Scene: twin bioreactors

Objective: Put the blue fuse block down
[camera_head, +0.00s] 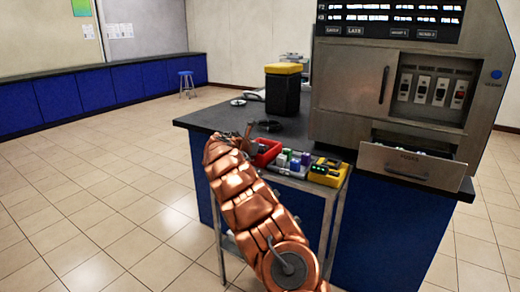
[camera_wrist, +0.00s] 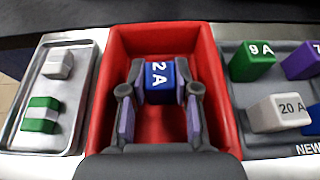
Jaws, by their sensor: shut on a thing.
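The blue fuse block (camera_wrist: 160,82), marked "2 A", is between the two fingers of my gripper (camera_wrist: 160,105) in the wrist view. My gripper is shut on it. Block and fingers are over or inside a red bin (camera_wrist: 210,45); I cannot tell whether the block touches its floor. In the head view the red bin (camera_head: 268,150) is on the side cart, beside the end of my copper arm. The block cannot be made out there.
A metal tray (camera_wrist: 25,125) left of the bin holds a white and a green-white block. A grey tray (camera_wrist: 238,95) on the right holds several blocks, including green "9 A". A yellow case (camera_head: 328,172), a machine with an open drawer (camera_head: 410,165) and a black-yellow container (camera_head: 283,92) stand nearby.

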